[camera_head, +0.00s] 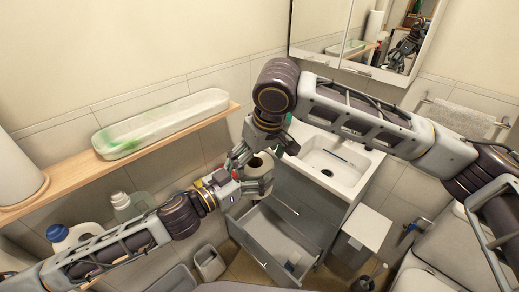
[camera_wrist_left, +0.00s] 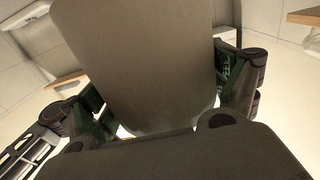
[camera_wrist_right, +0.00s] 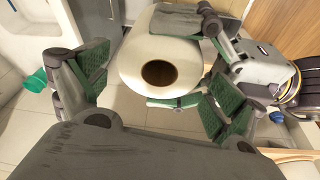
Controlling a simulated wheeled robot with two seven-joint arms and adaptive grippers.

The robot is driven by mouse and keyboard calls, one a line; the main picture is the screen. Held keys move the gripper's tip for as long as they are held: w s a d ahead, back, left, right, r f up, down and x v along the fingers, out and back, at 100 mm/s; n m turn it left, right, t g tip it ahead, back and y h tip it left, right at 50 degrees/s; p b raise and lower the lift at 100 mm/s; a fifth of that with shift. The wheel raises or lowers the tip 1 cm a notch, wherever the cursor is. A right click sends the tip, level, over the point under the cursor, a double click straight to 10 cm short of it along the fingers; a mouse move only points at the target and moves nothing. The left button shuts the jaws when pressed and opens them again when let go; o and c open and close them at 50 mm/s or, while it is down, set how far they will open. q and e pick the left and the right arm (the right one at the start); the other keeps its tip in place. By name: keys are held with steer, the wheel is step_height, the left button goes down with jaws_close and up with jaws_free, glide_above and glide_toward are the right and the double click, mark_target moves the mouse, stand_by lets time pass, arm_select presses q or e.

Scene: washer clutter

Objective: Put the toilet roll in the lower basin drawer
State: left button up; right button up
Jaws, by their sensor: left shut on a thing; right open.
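The white toilet roll (camera_wrist_right: 138,72) with a brown core is held by my left gripper (camera_head: 254,178). It fills much of the left wrist view (camera_wrist_left: 145,60) between green-padded fingers. My right gripper (camera_wrist_right: 160,98) is open, its fingers spread on either side of the roll in its wrist view; whether they touch it is unclear. In the head view the roll (camera_head: 264,163) is partly hidden by both grippers, left of the basin cabinet. The lower basin drawer (camera_head: 257,254) is pulled open below and right of the roll, with a small item inside.
The white basin (camera_head: 340,165) tops the grey cabinet. A wooden shelf (camera_head: 70,180) with a long tray (camera_head: 160,122) runs along the left wall. Bottles (camera_head: 125,206) and a small bin (camera_head: 209,262) are lower left. A white-topped bin (camera_head: 368,228) stands right of the drawer.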

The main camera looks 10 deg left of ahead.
steer(key=shift+x, duration=1.3)
steer(key=c, duration=0.7)
arm_select(q)
steer(key=o, duration=0.8)
